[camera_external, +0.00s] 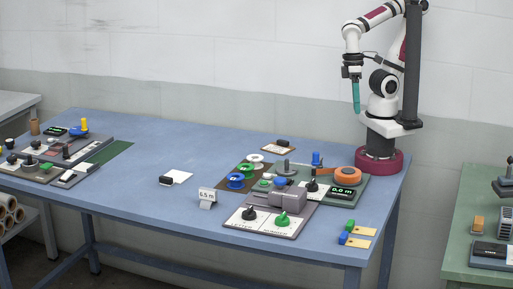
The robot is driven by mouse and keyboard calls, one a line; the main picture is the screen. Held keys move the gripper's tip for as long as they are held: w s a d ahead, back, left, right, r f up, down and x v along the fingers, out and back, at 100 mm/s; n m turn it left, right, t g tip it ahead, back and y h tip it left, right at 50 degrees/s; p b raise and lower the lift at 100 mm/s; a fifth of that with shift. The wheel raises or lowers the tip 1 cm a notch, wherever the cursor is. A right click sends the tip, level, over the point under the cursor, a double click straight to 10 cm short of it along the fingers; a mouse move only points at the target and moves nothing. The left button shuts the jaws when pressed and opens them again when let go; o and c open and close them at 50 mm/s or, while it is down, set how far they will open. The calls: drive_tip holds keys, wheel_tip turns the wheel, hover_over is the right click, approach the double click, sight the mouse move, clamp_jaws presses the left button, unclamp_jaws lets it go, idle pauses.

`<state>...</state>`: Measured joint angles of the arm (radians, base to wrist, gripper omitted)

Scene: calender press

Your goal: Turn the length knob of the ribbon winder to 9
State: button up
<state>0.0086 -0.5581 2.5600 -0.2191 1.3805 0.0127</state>
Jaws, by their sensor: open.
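The ribbon winder (350,205) is a grey-green panel on the right part of the blue table, with an orange ribbon roll (344,176) and a display (343,191) that seems to read 0.0 m. A black knob (312,186) on a white dial sits left of the display; it may be the length knob, but its label and pointer setting are too small to read. My gripper (356,108), with teal fingers, hangs pointing down, open and empty, well above the back right of the table and apart from the winder.
A grey panel in front carries a black knob (249,214) and a green knob (283,219). A small sign (207,194) reads about 6.5 m. The table's middle left (130,185) is mostly clear.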

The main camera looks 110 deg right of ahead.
drive_tip(key=shift+o, duration=1.1)
drive_tip(key=shift+w, duration=0.1)
drive_tip(key=shift+o, duration=1.3)
drive_tip(key=w+a+n, duration=0.1)
drive_tip(key=w+n, duration=0.7)
drive_tip(key=n, duration=0.6)
drive_tip(key=shift+w+a+n+h, duration=0.2)
drive_tip(key=shift+n+h, duration=0.1)
drive_tip(key=shift+h, duration=0.1)
drive_tip(key=n+h, duration=0.1)
drive_tip(key=n, duration=1.7)
approach(312, 181)
wheel_tip(312, 181, down, 9)
drive_tip(key=shift+s+r, duration=0.1)
clamp_jaws()
